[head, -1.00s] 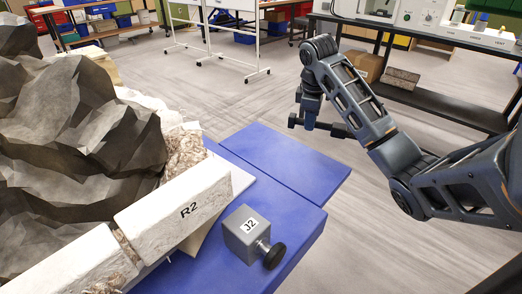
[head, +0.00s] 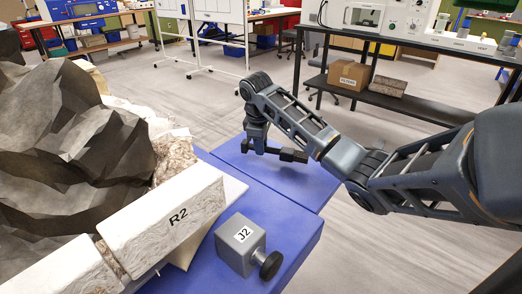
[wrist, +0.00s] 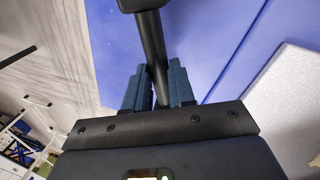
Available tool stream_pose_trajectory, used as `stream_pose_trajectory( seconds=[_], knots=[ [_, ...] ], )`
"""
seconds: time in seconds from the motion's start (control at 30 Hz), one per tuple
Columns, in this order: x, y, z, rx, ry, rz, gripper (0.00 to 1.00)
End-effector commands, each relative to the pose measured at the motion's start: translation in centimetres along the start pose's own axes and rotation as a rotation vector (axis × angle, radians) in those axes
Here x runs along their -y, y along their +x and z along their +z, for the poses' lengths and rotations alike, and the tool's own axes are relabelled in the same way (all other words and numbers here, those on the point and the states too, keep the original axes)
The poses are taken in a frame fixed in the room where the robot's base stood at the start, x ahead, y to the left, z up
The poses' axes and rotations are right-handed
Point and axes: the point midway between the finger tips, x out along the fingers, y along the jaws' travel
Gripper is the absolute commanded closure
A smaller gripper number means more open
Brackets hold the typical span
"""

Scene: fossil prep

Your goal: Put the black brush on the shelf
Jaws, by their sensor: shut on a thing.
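My gripper (wrist: 157,88) is shut on the black brush (wrist: 152,45). In the wrist view the dark handle runs between the two blue-grey fingers, and a wider black part is cut off by the top edge. In the head view my gripper (head: 258,146) is over the far part of the blue tabletop, with the brush's black block-shaped end (head: 293,156) sticking out to the right. A dark lower shelf (head: 435,109) runs under the black bench at the back right, well away from my gripper.
A cardboard box (head: 348,74) and a speckled slab (head: 389,86) sit on that shelf; its right part looks clear. A grey J2 block with a knob (head: 240,243) stands on the blue table (head: 290,225).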

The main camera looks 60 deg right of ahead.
Motion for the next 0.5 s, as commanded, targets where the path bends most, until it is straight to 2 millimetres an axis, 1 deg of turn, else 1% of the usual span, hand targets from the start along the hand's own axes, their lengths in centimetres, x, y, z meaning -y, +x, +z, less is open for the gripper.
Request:
stream_pose_trajectory(
  seconds=[0.03, 0.13, 0.23, 0.4, 0.43, 0.5],
  knots=[
    [0.2, 0.8, 0.1, 0.002, 0.000, -0.002, 1.00],
    [0.4, 1.9, 0.1, 0.001, -0.001, -0.001, 1.00],
    [0.5, 2.2, 0.0, 0.000, 0.000, 0.000, 1.00],
    [0.5, 2.2, 0.0, 0.000, 0.000, 0.000, 1.00],
    [0.5, 2.2, 0.0, 0.000, 0.000, 0.000, 0.73],
    [0.5, 2.2, 0.0, 0.000, 0.000, 0.000, 0.66]
  ],
)
